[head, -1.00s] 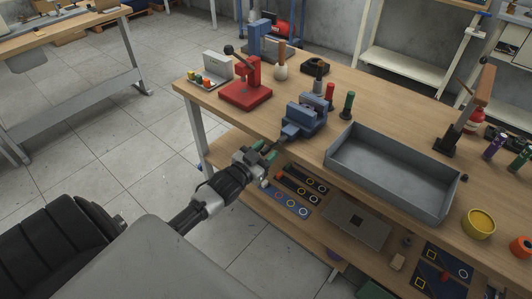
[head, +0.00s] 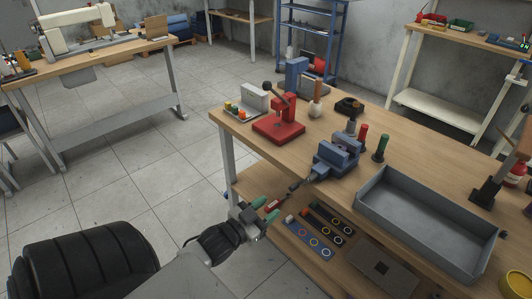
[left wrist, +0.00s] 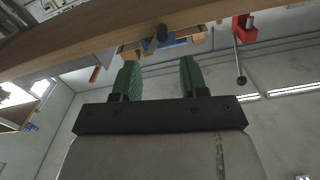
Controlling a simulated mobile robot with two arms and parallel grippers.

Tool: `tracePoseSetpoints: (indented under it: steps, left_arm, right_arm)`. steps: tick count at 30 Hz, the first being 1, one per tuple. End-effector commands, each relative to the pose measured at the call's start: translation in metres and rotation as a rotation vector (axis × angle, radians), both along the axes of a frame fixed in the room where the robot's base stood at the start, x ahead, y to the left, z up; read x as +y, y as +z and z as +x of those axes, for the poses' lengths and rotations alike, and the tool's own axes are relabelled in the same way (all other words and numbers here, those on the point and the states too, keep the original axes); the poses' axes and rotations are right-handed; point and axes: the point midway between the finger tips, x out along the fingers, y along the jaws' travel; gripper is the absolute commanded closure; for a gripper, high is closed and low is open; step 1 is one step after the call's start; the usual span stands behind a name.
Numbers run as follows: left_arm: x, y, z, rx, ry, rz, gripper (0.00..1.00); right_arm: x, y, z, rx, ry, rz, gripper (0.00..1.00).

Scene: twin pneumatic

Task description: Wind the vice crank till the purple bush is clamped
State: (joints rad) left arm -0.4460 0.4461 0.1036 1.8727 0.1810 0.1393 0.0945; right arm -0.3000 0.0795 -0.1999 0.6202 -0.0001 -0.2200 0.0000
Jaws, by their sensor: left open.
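The blue vice (head: 335,163) stands on the wooden bench (head: 420,150) near its front edge. Its dark crank (head: 293,187) juts out over that edge, toward my left gripper. My left gripper (head: 264,210) is open and empty, apart from the crank, in front of the bench. In the left wrist view its two green fingers (left wrist: 160,76) are spread, with a dark round end (left wrist: 161,38) by the bench edge beyond them. A dark grey cylinder (head: 351,128) shows at the vice; I cannot tell whether it is the purple bush. My right gripper is out of view.
A red press (head: 280,125) stands left of the vice, its ball lever also showing in the left wrist view (left wrist: 239,62). Red (head: 363,134) and green (head: 381,147) cylinders stand right of it, by a grey tray (head: 445,240). A lower shelf holds parts.

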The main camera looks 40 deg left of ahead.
Motion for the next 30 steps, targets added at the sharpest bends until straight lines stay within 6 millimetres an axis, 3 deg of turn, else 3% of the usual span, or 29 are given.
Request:
tracePoseSetpoints:
  steps: [9, 15, 20, 25, 30]
  left_arm:
    - [0.0, -0.001, -0.001, 0.0, 0.001, 0.002, 0.57]
    - [0.005, -0.007, 0.002, -0.01, 0.015, 0.066, 0.57]
    - [0.003, -0.001, 0.002, -0.007, 0.002, 0.119, 0.57]
    - [0.001, 0.005, 0.017, -0.008, -0.001, 0.127, 0.57]
    - [-0.001, 0.006, 0.048, -0.009, 0.0, 0.126, 0.57]
  right_arm:
    - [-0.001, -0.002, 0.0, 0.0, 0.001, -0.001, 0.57]
    - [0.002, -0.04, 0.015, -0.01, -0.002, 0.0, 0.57]
    - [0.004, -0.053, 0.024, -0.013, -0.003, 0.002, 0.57]
    - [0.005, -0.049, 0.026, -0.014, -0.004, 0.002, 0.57]
    - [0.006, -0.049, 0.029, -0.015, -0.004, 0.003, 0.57]
